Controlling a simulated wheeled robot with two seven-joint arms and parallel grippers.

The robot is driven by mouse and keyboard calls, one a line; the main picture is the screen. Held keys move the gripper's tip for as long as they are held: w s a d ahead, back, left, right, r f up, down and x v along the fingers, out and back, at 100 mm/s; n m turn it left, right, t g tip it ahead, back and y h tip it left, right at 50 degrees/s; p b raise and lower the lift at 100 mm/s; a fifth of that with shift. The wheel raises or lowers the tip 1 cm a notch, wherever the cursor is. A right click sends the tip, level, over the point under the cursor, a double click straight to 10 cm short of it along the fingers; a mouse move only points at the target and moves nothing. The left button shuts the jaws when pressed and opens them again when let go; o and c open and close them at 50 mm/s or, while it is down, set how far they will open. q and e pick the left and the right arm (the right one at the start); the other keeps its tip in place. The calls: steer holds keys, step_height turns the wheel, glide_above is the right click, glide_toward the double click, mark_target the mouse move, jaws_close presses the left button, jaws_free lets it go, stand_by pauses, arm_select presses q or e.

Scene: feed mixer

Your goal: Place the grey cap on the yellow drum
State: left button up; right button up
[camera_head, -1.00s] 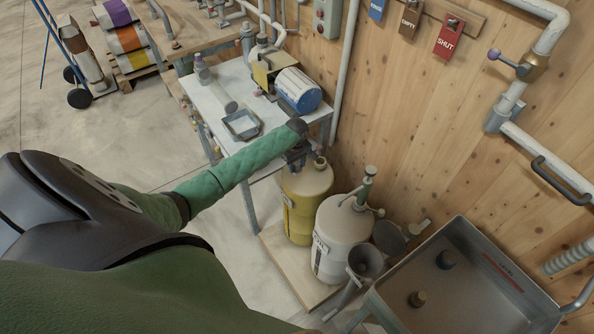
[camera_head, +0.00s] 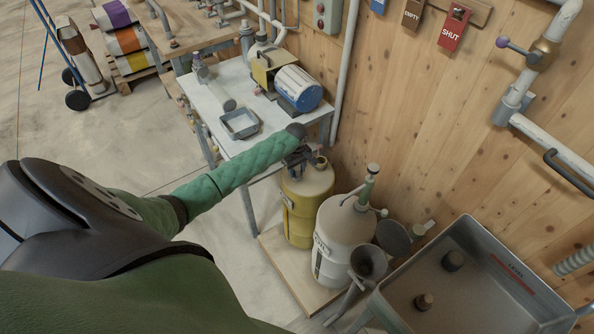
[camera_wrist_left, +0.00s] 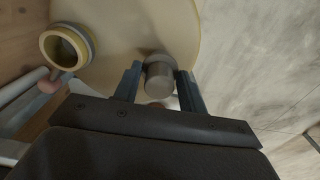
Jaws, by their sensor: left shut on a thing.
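The yellow drum (camera_head: 299,226) stands on a low wooden platform, its open neck (camera_head: 321,162) facing up. In the left wrist view its pale yellow top (camera_wrist_left: 110,25) fills much of the upper picture, with the round open neck (camera_wrist_left: 66,47) at the left. My left gripper (camera_head: 300,160) is over the drum's top, beside the neck. In the wrist view my left gripper (camera_wrist_left: 158,80) is shut on the grey cap (camera_wrist_left: 159,76), a short cylinder apart from the neck. The cap is hard to make out in the head view. My right gripper is out of view.
A white drum (camera_head: 340,240) with a green-handled pump stands just right of the yellow drum, beside grey funnels (camera_head: 368,262). A metal table (camera_head: 215,95) stands behind left. A grey basin (camera_head: 470,290) with two dark plugs is at the right, by the wooden wall.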

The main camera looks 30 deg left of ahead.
mark_target(297, 168)
arm_select(q)
steer(key=shift+f, duration=0.1)
steer(key=o, duration=1.1)
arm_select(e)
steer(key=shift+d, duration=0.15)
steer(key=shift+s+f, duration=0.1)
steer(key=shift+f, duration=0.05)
arm_select(q)
steer(key=shift+r, duration=0.45)
step_height(297, 168, up, 10)
steer(key=b, duration=0.2)
steer(key=shift+f+b, duration=0.1)
steer(key=shift+b, duration=0.3)
steer(key=shift+s+r, duration=0.1)
steer(key=shift+r, duration=0.65)
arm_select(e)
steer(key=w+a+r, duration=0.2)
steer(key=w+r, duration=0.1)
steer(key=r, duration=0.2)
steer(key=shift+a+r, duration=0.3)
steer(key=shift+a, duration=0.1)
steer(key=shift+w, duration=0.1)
